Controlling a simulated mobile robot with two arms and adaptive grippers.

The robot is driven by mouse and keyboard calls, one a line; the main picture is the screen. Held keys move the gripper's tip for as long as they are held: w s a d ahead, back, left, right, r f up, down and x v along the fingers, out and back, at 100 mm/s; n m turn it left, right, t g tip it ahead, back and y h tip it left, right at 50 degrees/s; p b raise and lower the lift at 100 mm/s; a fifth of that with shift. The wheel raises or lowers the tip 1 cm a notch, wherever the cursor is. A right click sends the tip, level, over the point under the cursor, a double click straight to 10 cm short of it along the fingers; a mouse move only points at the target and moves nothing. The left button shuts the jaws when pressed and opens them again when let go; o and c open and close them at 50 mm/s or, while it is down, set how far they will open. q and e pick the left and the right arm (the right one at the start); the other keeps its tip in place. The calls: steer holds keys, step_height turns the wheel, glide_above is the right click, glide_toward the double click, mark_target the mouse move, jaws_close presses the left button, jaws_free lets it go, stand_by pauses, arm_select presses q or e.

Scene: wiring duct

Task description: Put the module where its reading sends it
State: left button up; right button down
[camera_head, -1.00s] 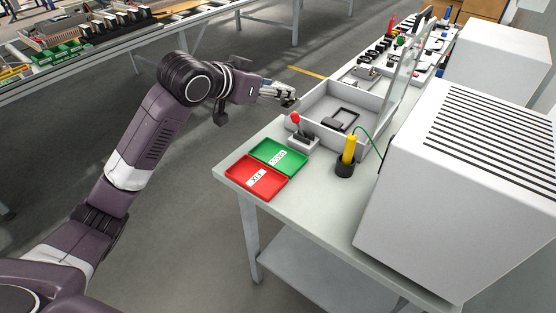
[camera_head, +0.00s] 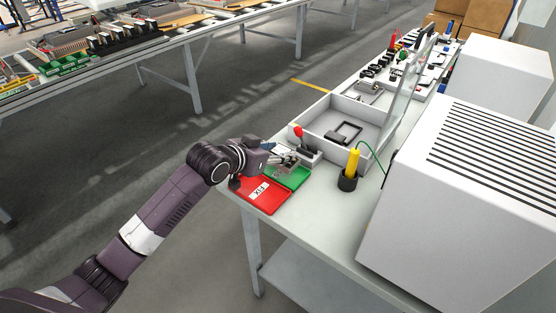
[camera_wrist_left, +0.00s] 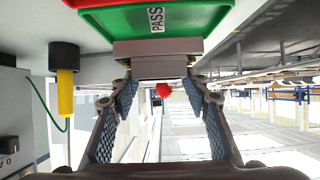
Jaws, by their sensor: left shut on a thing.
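My left gripper (camera_head: 284,158) is shut on the module (camera_head: 286,169), a small grey block, at the green tray (camera_head: 294,178). In the left wrist view the module (camera_wrist_left: 160,55) sits between the two fingertips (camera_wrist_left: 162,84), beside the green tray's PASS label (camera_wrist_left: 156,18). Whether it touches the tray floor I cannot tell. The red tray (camera_head: 261,193), labelled FIX, lies just left of the green one and holds nothing visible. No reading is legible. My right gripper is not in view.
A red-knobbed lever (camera_head: 299,132) stands close behind the gripper. A grey open box (camera_head: 330,150) with a black frame inside lies beyond. A yellow probe (camera_head: 353,161) stands in a black holder to the right. A large white cabinet (camera_head: 450,200) fills the right side.

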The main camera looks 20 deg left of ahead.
arm_select(q)
steer(key=shift+f, duration=1.65)
steer(key=shift+f, duration=0.1)
steer(key=o, duration=1.4)
steer(key=shift+c, duration=0.2)
steer(key=v, duration=1.2)
steer(key=shift+b, duration=0.3)
steer(key=shift+s, duration=0.15)
